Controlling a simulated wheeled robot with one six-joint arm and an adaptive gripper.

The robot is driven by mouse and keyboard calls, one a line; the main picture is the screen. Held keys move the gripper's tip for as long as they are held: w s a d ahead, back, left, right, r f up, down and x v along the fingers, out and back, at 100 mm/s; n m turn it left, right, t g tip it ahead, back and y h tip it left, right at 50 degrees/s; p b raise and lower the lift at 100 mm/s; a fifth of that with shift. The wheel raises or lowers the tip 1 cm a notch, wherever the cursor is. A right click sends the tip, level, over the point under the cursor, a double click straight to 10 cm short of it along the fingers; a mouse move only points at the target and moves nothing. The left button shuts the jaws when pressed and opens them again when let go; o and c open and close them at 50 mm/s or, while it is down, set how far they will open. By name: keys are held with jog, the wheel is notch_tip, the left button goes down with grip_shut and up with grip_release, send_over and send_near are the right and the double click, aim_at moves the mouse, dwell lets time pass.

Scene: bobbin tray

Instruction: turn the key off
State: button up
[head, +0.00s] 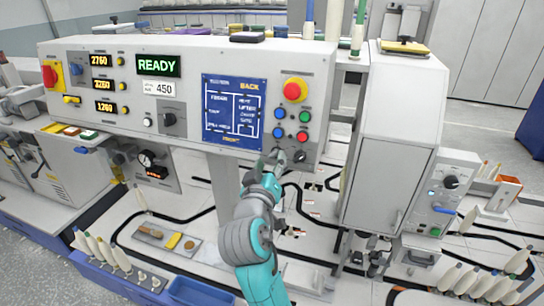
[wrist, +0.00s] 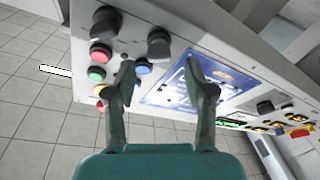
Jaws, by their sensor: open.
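My gripper (head: 270,160) is raised to the lower right of the control panel (head: 190,50), below its buttons. In the wrist view my gripper (wrist: 160,70) is open and empty, its two fingers spread in front of the panel. Two dark round knobs or switches, one nearer the corner (wrist: 107,22) and one nearer the fingers (wrist: 158,42), stick out of the panel in the wrist view. The corner one also shows in the head view (head: 299,156), right of my gripper. I cannot tell which is the key, or its turn position; neither is between the fingers.
A red stop knob (head: 292,90) and several coloured buttons sit above my gripper, beside a blue screen (head: 234,110). A green READY display (head: 158,65) is lit. A grey cabinet (head: 390,150) stands close on the right. A tray (head: 165,238) lies below.

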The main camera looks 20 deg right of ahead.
aim_at(272, 156)
jog(key=shift+x, duration=1.6)
grip_shut()
jog(key=shift+n, duration=0.4)
jog(key=n+y, duration=0.1)
jog(key=n, duration=0.2)
jog(key=n+y, duration=0.1)
jog(key=n, duration=0.2)
jog(key=n+g+y, duration=0.1)
jog(key=n, duration=0.5)
jog(key=shift+n, duration=0.3)
